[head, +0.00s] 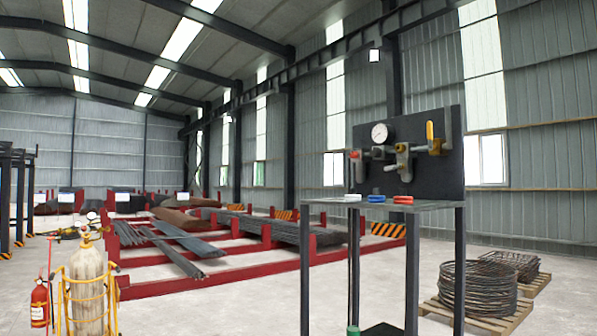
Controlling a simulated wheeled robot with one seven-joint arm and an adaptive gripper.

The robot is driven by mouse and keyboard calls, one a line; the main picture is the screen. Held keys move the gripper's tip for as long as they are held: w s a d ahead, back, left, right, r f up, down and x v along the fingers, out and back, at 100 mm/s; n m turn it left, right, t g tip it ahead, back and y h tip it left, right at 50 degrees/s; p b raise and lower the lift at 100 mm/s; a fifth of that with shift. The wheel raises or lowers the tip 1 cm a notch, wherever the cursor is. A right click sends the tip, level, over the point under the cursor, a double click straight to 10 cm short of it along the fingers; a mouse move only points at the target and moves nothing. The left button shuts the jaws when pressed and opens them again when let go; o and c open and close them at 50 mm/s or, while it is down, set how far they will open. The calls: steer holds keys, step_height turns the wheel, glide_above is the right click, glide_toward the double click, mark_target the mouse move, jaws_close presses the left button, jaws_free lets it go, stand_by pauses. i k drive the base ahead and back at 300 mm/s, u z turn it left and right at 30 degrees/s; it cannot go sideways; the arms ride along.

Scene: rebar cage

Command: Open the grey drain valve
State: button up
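A dark upright panel (440,178) stands at the back of a tall metal stand and carries pipework with a round white gauge (379,133). A yellow lever (430,135) stands upright at the right end of the pipe. A brass-coloured valve (402,160) with a pale handle hangs at the middle. A small red part (354,154) sits at the left end, past the panel's edge. Grey fittings show along the pipe, but I cannot tell which is the grey drain valve or how its handle is turned. My gripper is not in view.
The stand's tabletop (440,205) holds small white, blue (376,198) and red (403,199) pieces. A gas cylinder (87,285) and fire extinguisher (40,303) are at front left. Red racks (190,285) hold rebar behind. Wire coils (478,289) lie on a pallet at right.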

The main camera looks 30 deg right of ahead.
mark_target(391, 168)
steer(key=u, duration=0.5)
steer(key=i, duration=3.9)
steer(key=z, duration=3.35)
